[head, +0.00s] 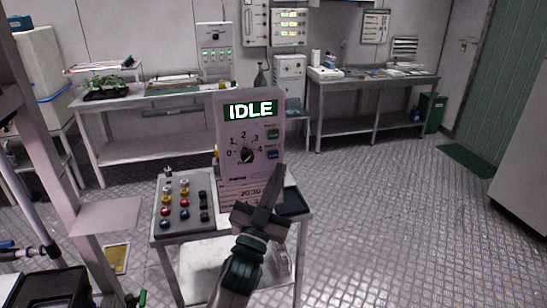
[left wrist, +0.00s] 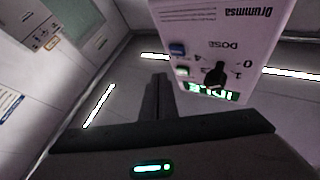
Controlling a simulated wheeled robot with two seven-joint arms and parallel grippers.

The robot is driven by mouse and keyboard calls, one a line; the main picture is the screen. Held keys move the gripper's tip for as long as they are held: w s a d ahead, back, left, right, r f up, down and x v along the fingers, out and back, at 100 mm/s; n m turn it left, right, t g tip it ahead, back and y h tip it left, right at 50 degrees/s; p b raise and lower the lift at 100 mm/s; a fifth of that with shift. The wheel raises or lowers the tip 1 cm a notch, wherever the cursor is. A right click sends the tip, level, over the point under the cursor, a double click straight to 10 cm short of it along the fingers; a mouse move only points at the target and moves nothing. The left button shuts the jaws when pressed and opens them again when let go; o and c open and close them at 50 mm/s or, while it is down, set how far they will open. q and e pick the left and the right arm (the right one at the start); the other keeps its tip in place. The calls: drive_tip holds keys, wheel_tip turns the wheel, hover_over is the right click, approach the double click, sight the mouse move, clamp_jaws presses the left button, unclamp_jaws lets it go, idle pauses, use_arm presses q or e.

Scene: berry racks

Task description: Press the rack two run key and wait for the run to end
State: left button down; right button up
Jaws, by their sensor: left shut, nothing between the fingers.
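The pale control box (head: 230,178) stands upright on a small cart, its lit green display (head: 250,110) reading IDLE. Its front has a black dose dial (head: 247,156), a green key (head: 272,134) and, below that, a blue key (head: 273,154); their small labels are too blurred to read surely. My left gripper (head: 276,172) is shut and empty, its tips just below the blue key in the picture. In the left wrist view the box appears upside down, with the blue key (left wrist: 177,49) and green key (left wrist: 182,70) beyond the shut fingers (left wrist: 159,80). Contact is not visible.
The cart also carries a panel of coloured knobs (head: 182,206) left of the box and a dark tray (head: 292,202) on the right. Benches (head: 120,103) stand along the back wall. A rack post (head: 50,170) rises at left. The floor (head: 400,220) at right is clear.

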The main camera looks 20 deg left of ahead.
sight(278, 151)
use_arm(q)
drive_tip(key=shift+w+a, duration=0.45)
drive_tip(key=shift+w, duration=0.2)
drive_tip(key=shift+w+a, duration=0.45)
drive_tip(key=shift+w, duration=0.2)
drive_tip(key=shift+w+a, duration=0.5)
drive_tip(key=shift+w, duration=0.25)
idle(2.2)
drive_tip(key=shift+s, duration=0.1)
drive_tip(key=shift+s+d, duration=0.5)
drive_tip(key=shift+s, duration=0.15)
idle(0.4)
drive_tip(key=shift+s+d+p, duration=0.4)
drive_tip(key=shift+s+d, duration=0.3)
drive_tip(key=shift+s, duration=0.35)
drive_tip(key=shift+s+d+p, duration=0.35)
drive_tip(key=shift+s+d, duration=0.35)
drive_tip(key=shift+s, duration=0.35)
